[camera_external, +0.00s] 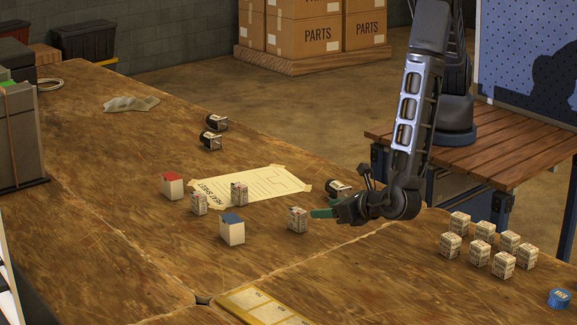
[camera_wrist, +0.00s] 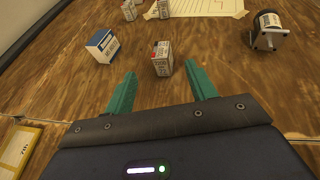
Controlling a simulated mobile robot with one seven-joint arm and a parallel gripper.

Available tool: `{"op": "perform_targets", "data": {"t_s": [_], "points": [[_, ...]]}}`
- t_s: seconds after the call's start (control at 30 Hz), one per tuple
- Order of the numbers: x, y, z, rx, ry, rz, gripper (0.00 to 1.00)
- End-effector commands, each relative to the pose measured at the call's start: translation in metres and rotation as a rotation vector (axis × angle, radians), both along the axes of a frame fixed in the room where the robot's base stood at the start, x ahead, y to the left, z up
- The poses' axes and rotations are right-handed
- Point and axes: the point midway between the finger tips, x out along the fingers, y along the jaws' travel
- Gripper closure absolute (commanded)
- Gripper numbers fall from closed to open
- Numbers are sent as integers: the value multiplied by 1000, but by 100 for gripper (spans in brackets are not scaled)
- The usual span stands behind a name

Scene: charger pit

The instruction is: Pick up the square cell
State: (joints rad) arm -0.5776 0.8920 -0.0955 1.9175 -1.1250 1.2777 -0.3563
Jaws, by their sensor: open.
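A square cell (camera_external: 298,219), a small pale block with printed sides, stands upright on the wooden bench. In the wrist view the square cell (camera_wrist: 162,60) is just beyond my fingertips and roughly centred between them. My gripper (camera_external: 318,213) has green fingers and is low over the bench, just right of this cell. In the wrist view my gripper (camera_wrist: 160,72) is open and empty, with a wide gap between its fingers. Two similar cells stand farther left, one at the sheet's edge (camera_external: 199,203) and one on the sheet (camera_external: 239,193).
A blue-topped box (camera_external: 232,231) and a red-topped box (camera_external: 172,187) stand left of the cell. A black-ended cylinder (camera_external: 338,188) lies behind my gripper. Several similar cells (camera_external: 478,253) are grouped at right. A yellow tray (camera_external: 260,305) lies in front. A paper sheet (camera_external: 275,183) lies behind.

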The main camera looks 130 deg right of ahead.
Motion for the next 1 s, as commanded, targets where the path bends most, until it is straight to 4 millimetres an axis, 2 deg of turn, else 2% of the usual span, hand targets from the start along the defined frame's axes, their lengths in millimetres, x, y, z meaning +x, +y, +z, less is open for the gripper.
{"op": "perform_targets", "data": {"t_s": [0.1, 0.37, 0.7, 0.97, 1.0], "points": [[3, -18, -6, -1, 0, -3, 44], [6, -33, -13, -1, 0, -2, 44], [13, -71, -27, -1, 0, -2, 44], [14, -75, -29, 0, -1, -1, 44], [14, -75, -29, 0, -1, -1, 50]]}}
